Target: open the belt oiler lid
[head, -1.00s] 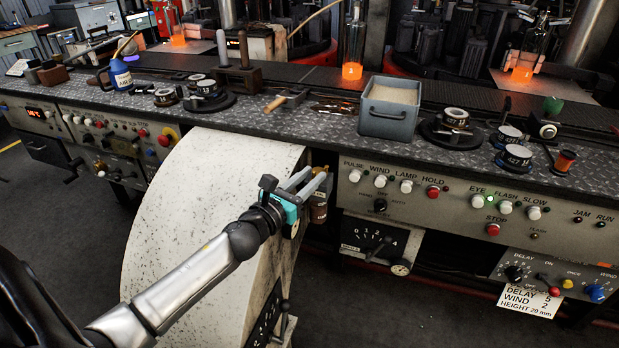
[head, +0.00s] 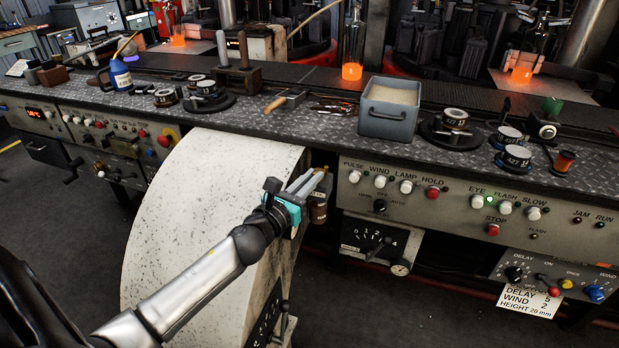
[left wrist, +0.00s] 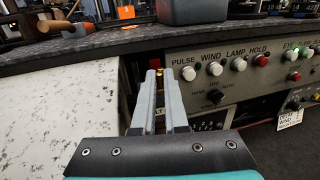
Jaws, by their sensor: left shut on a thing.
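The belt oiler (head: 318,210) is a small brown jar with a label, mounted beside the white curved guard, under the bench edge. My left gripper (head: 318,178) reaches it from the left, with its fingertips at the oiler's top. The fingers are shut on the small brass-coloured lid, which is mostly hidden between them. In the left wrist view the two grey fingers (left wrist: 165,80) point forward, and a bit of brass-coloured lid (left wrist: 159,73) shows between the tips. I cannot tell how far the lid is raised. My right gripper is not in view.
The large white guard (head: 205,210) stands left of the oiler. A control panel (head: 440,198) with knobs and buttons is close on its right. The metal bench (head: 330,120) overhangs above, holding a grey bin (head: 388,122) and tools. Open floor lies in front.

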